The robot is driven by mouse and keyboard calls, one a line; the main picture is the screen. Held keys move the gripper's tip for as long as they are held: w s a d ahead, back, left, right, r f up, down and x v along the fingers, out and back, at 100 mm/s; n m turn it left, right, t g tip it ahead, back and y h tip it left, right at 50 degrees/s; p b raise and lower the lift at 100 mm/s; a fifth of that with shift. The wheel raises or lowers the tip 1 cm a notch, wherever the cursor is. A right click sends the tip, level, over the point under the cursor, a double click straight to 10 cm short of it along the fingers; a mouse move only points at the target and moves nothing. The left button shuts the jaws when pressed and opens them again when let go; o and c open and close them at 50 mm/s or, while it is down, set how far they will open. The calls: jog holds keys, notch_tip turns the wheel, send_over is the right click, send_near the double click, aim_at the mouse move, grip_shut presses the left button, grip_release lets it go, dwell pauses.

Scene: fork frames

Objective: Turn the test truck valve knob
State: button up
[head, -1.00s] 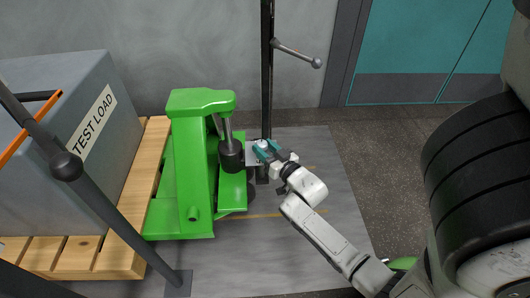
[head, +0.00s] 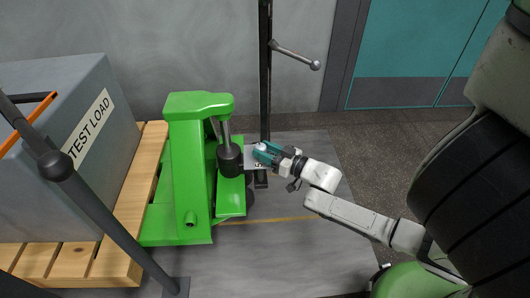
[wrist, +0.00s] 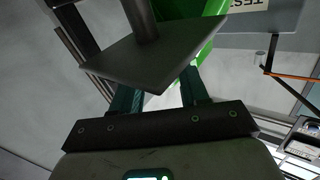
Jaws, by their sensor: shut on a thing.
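The green test truck (head: 190,165) stands left of my gripper, with a dark cylinder (head: 229,158) on its near side. A small grey plate (head: 254,167) sticks out beside the cylinder. A small pale knob (head: 261,147) shows above the plate, between the teal fingers of my gripper (head: 265,153). My gripper is shut on the knob, which is mostly covered by the fingers. In the wrist view the plate (wrist: 150,58) and its post stand before the fingers (wrist: 160,92) and hide the knob.
A grey test load (head: 70,110) sits on a wooden pallet (head: 125,215) at the left. A dark upright post with a side handle (head: 297,55) stands behind the plate. A dark sloping bar (head: 90,205) crosses the front left. Open floor lies to the right.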

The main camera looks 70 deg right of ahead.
jog(key=shift+w+n+y+b, duration=0.1)
jog(key=shift+n+y+b, duration=0.25)
jog(key=shift+n+y, duration=0.4)
jog(key=shift+r+n+t+y, duration=0.1)
jog(key=shift+n+t+y, duration=0.2)
jog(key=shift+y, duration=0.45)
jog(key=o, duration=1)
jog(key=shift+w+a, duration=0.1)
jog(key=shift+w, duration=0.05)
jog(key=shift+o, duration=0.2)
jog(key=shift+s, duration=0.3)
jog(key=s+p, duration=0.3)
jog(key=s, duration=0.7)
jog(key=shift+s+a, duration=0.2)
jog(key=shift+a, duration=0.15)
